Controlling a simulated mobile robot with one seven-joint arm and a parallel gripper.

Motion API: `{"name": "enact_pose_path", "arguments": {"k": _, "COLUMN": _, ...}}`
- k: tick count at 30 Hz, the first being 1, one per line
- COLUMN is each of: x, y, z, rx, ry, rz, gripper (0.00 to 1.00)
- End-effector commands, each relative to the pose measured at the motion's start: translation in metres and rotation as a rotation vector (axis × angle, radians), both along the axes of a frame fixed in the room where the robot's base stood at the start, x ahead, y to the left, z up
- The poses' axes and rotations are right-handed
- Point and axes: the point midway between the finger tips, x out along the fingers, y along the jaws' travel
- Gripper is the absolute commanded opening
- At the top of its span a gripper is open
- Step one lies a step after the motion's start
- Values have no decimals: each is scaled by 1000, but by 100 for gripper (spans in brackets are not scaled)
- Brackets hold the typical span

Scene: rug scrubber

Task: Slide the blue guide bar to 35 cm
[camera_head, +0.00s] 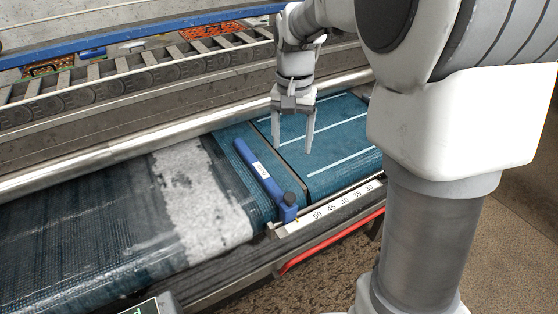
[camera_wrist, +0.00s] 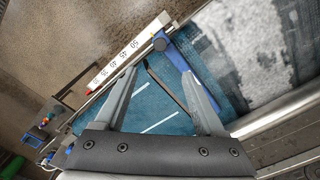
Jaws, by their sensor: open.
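The blue guide bar (camera_head: 258,168) lies across the teal belt, with a white label and a dark knob (camera_head: 290,198) at its near end. That end sits beside the 50 end of the white number scale (camera_head: 330,206), away from the 35 mark. My gripper (camera_head: 292,148) points down, open and empty, above the belt to the right of the bar and apart from it. In the wrist view the bar (camera_wrist: 193,75) runs behind the right finger, partly hidden. The scale (camera_wrist: 125,52) shows at upper left.
A wet grey-white patch of rug (camera_head: 195,185) lies on the belt left of the bar. A dark seam (camera_head: 283,170) crosses the belt just right of it. A metal rail (camera_head: 120,152) runs behind, and a red bar (camera_head: 330,240) runs along the front.

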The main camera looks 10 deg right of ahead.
Motion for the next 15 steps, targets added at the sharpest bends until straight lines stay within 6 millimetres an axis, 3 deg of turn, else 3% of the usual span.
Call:
{"name": "enact_pose_path", "arguments": {"k": 5, "x": 0, "y": 0, "z": -20, "rx": 0, "ry": 4, "rz": -1, "gripper": 72}}
{"name": "enact_pose_path", "arguments": {"k": 15, "x": -1, "y": 0, "z": -94, "rx": 0, "ry": 5, "rz": -1, "gripper": 72}}
